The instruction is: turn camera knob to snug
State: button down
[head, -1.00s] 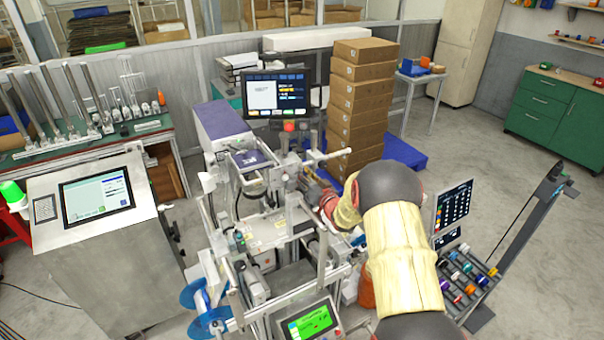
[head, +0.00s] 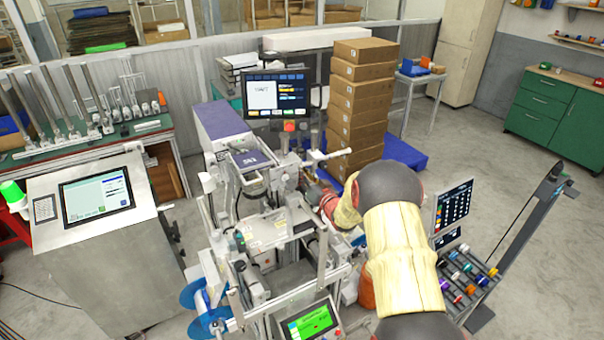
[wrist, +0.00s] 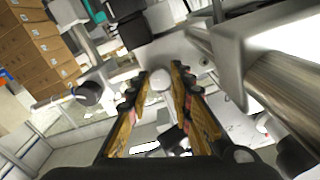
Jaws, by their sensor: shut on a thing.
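The camera knob (wrist: 160,79) is a small pale round knob in the middle of the wrist view, between my fingertips. My gripper (wrist: 161,84) is shut on it, with a yellow-brown finger on each side. In the head view my gripper (head: 313,186) reaches into the right side of the labelling machine (head: 268,232), partly covered by machine parts and my arm. The knob cannot be made out in the head view, and its turn angle cannot be read.
Metal bars and a thick cylinder (wrist: 281,92) lie close to the right of my fingers. Stacked cardboard boxes (head: 358,100) stand behind the machine. A monitor (head: 277,95) is mounted above it. A rack of coloured reels (head: 466,278) stands right of my arm; the floor beyond is clear.

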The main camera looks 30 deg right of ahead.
jog(key=shift+f+b, duration=0.1)
jog(key=shift+b, duration=0.2)
jog(key=n+b, duration=1.6)
jog(key=b, duration=0.4)
jog(key=shift+a+f+n, duration=0.1)
jog(key=shift+n, duration=0.2)
jog(key=c, duration=1.6)
grip_release()
